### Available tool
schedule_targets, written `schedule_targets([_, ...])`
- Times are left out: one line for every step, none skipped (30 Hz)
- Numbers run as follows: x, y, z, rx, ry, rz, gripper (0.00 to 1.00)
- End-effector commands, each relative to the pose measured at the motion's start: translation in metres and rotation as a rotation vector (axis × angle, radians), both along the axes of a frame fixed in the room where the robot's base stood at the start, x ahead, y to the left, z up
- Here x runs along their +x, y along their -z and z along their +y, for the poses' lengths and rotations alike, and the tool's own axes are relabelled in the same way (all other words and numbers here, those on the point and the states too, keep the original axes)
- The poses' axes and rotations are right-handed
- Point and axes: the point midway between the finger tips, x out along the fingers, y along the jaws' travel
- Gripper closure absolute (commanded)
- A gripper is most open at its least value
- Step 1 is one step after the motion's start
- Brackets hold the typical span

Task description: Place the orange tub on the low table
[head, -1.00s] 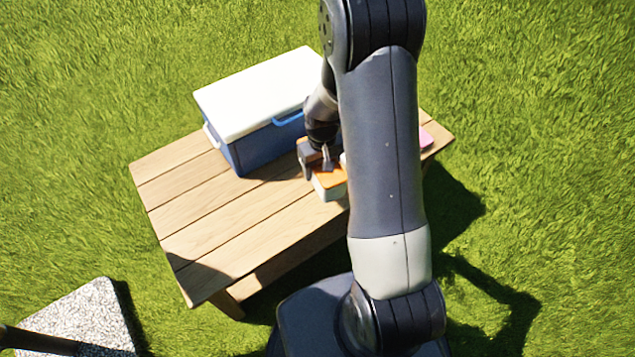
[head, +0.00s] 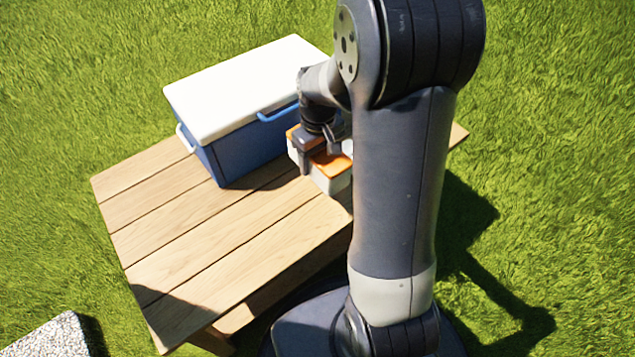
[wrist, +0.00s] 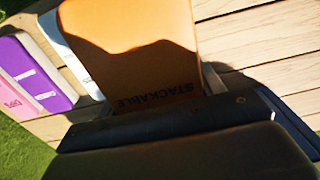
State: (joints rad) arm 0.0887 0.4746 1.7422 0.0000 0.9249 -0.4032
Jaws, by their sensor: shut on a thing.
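The orange tub (head: 335,166), a pale box with an orange lid, is by the near edge of the low wooden table (head: 215,235), right of the cooler. My gripper (head: 320,150) is shut on it from above. Whether the tub's base touches the tabletop is hard to tell. My arm hides part of the table's right side.
A blue cooler (head: 245,150) with a white lid stands at the table's back, close left of the tub. Purple (wrist: 38,75) and pink (wrist: 12,95) tubs lie left in the wrist view. The table's left part is clear. A speckled slab (head: 50,338) is at lower left.

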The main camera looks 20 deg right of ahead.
Motion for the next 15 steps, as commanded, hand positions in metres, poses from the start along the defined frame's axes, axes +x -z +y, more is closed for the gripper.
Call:
schedule_targets([0.000,0.013,0.000,0.000,0.000,0.002,0.77])
schedule_targets([0.000,0.018,0.000,0.001,0.000,0.001,0.77])
schedule_targets([0.000,0.023,0.000,0.000,0.000,0.002,0.77])
schedule_targets([0.000,0.026,0.000,0.000,0.000,0.002,0.77])
schedule_targets([0.000,0.029,0.000,0.000,0.000,0.001,0.77])
schedule_targets([0.000,0.031,0.000,0.000,0.000,-0.001,0.77])
schedule_targets([0.000,0.033,0.000,0.000,0.000,-0.001,0.77])
schedule_targets([0.000,0.036,0.000,0.000,0.000,-0.001,0.77])
schedule_targets([0.000,0.041,0.000,0.000,0.000,0.000,0.77])
schedule_targets([0.000,0.046,0.000,0.000,0.000,0.001,0.77])
schedule_targets([0.000,0.051,0.000,0.000,0.000,0.001,0.77])
schedule_targets([0.000,0.058,0.000,0.001,0.000,0.001,0.77])
schedule_targets([0.000,0.063,0.000,0.000,0.000,0.002,0.77])
schedule_targets([0.000,0.068,0.000,0.001,0.000,0.001,0.77])
schedule_targets([0.000,0.074,0.000,0.000,0.000,0.001,0.77])
